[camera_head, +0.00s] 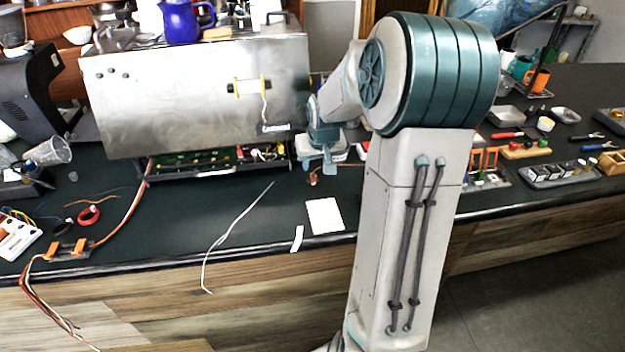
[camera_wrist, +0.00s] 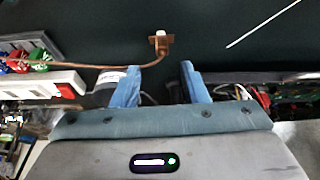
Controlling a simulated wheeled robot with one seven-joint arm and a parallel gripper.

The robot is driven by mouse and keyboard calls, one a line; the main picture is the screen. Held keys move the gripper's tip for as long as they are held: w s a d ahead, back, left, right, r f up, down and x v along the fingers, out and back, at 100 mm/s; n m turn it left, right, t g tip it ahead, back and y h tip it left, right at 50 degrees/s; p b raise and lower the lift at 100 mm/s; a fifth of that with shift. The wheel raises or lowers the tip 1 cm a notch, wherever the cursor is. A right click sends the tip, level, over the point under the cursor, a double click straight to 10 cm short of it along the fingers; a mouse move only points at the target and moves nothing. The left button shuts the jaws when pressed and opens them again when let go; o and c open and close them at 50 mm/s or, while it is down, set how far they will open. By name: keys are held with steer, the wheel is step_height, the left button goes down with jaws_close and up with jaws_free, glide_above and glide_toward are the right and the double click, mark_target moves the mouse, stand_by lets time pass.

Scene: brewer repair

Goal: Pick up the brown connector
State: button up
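The brown connector (camera_wrist: 159,43) lies on the dark worktop in the wrist view, with a brown cable running from it to the left. A small pale part shows at its top. My gripper (camera_wrist: 160,67) is open, its two blue fingers apart with nothing between them. The connector appears just beyond the fingertips in the picture, roughly centred between them, and I see no contact. In the head view, the connector (camera_head: 314,177) shows as a small brown spot just below my gripper (camera_head: 318,168), near the front of the counter.
A steel brewer housing (camera_head: 195,95) with an open board tray (camera_head: 215,162) stands left of my gripper. A white card (camera_head: 325,216) lies in front, near the counter edge. A white power strip (camera_wrist: 45,83) is left in the wrist view. A white wire (camera_head: 232,228) lies further left.

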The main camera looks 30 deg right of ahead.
mark_target(313, 173)
steer(key=x, duration=0.4)
steer(key=shift+s+a+f, duration=0.15)
steer(key=shift+s+a, duration=0.05)
steer(key=shift+a, duration=0.05)
steer(key=shift+w+f+p, duration=0.15)
steer(key=shift+f+p, duration=0.15)
steer(key=shift+f, duration=0.2)
jaws_close()
